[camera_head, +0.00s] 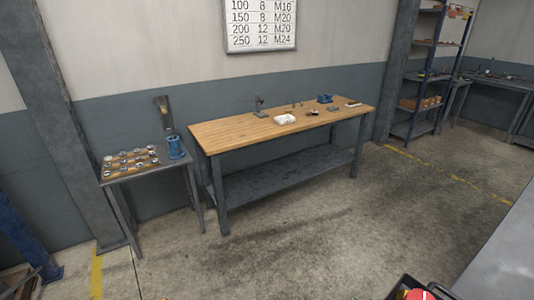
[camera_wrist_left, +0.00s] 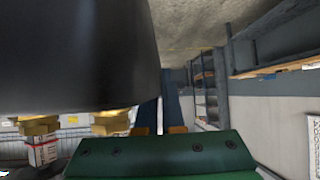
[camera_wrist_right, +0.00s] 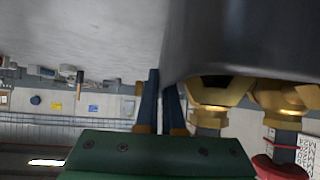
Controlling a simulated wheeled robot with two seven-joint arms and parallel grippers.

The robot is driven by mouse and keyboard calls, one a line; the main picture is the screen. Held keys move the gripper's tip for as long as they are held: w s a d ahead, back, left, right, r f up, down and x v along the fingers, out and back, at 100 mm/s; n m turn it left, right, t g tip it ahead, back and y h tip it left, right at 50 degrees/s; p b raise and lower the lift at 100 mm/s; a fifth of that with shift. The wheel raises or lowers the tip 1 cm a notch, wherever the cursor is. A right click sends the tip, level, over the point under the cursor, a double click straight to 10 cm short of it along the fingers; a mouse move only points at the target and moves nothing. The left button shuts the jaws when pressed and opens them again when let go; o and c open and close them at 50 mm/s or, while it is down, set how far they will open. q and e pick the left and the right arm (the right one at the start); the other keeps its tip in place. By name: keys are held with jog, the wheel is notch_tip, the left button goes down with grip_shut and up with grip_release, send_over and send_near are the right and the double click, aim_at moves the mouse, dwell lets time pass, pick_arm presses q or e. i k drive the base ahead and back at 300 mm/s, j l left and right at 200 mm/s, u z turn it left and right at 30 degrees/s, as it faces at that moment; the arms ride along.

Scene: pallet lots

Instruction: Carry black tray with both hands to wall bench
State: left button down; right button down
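The black tray (camera_head: 401,287) shows only as a corner of its rim at the bottom edge of the head view, with a red part (camera_head: 419,295) in it. The wall bench (camera_head: 250,130) has a wooden top and grey legs and stands against the wall at the centre. Neither gripper shows in the head view. My left gripper (camera_wrist_left: 166,112) has its fingers close together beside a large dark surface that looks like the tray. My right gripper (camera_wrist_right: 163,102) has its narrowly spaced fingers beside a similar dark surface. The grip points themselves are hidden.
The bench top holds a white item (camera_head: 285,119), a blue item (camera_head: 325,98) and small tools; its front left is bare. A small side table (camera_head: 150,172) with a blue cup stands left. A grey surface (camera_head: 505,250) is at right. The floor before the bench is clear.

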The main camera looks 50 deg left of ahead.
aim_at(229, 134)
jog(key=i+j+u, duration=0.2)
jog(key=j, duration=0.25)
jog(key=j+u, duration=0.2)
jog(key=j, duration=0.25)
jog(key=i+j+u, duration=0.2)
jog(key=j, duration=0.2)
jog(key=i+j+u, duration=0.2)
jog(key=j, duration=0.2)
jog(key=i+j+u, duration=0.2)
jog(key=j, duration=0.15)
jog(key=i+j+u, duration=0.1)
jog(key=i+u, duration=0.15)
jog(key=i, duration=0.2)
jog(key=i+u, duration=0.25)
jog(key=i, duration=0.25)
jog(key=i+u, duration=0.25)
jog(key=i, duration=0.2)
jog(key=i+l+u, duration=0.3)
jog(key=i, duration=0.15)
jog(key=i+l+u, duration=0.25)
jog(key=i, duration=0.2)
